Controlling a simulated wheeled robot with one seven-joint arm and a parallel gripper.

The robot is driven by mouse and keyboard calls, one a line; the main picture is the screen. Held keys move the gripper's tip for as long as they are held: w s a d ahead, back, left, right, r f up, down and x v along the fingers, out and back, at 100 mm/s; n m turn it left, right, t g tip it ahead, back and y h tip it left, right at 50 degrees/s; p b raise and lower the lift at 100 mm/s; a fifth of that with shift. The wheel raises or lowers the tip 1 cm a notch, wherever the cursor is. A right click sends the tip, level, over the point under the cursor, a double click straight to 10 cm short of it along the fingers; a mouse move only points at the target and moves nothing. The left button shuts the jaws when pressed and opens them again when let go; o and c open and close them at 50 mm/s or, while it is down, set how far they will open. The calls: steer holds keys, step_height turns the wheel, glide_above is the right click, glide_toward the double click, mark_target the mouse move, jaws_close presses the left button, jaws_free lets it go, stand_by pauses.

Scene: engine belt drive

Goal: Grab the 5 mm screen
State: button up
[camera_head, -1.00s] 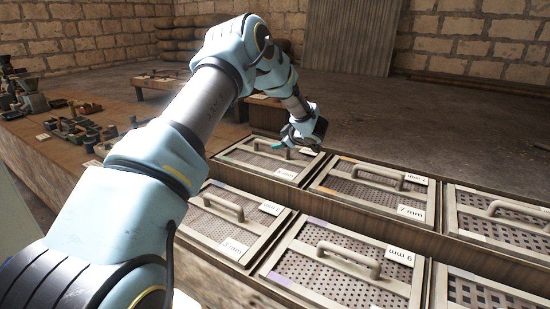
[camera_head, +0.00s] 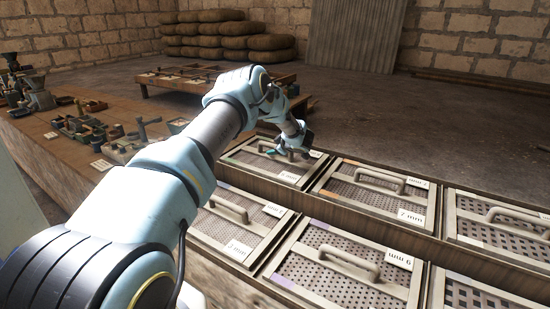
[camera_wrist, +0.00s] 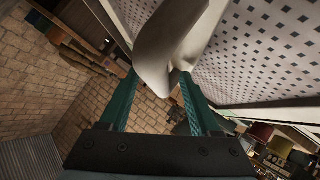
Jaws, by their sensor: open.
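Several perforated screens with arched handles lie in two rows in the head view. The back-left screen (camera_head: 249,162) has a label (camera_head: 289,177) too small to read, so I cannot confirm that it is the 5 mm one. My gripper (camera_head: 289,153) is low over this screen at its handle (camera_head: 265,149). In the wrist view, my gripper (camera_wrist: 158,82) has its teal fingers apart, with a pale curved handle (camera_wrist: 168,45) between them. A perforated sheet (camera_wrist: 255,50) fills the upper right there. I cannot tell whether the fingers touch the handle.
A screen marked 7 mm (camera_head: 365,193) is right of my gripper. Screens marked 3 mm (camera_head: 226,228) and apparently 6 mm (camera_head: 335,275) lie in front. A wooden table (camera_head: 55,150) with small parts is at left. Open floor lies behind the rack.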

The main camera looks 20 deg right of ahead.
jaws_close()
stand_by(0.4)
stand_by(0.9)
steer(key=shift+r, duration=0.1)
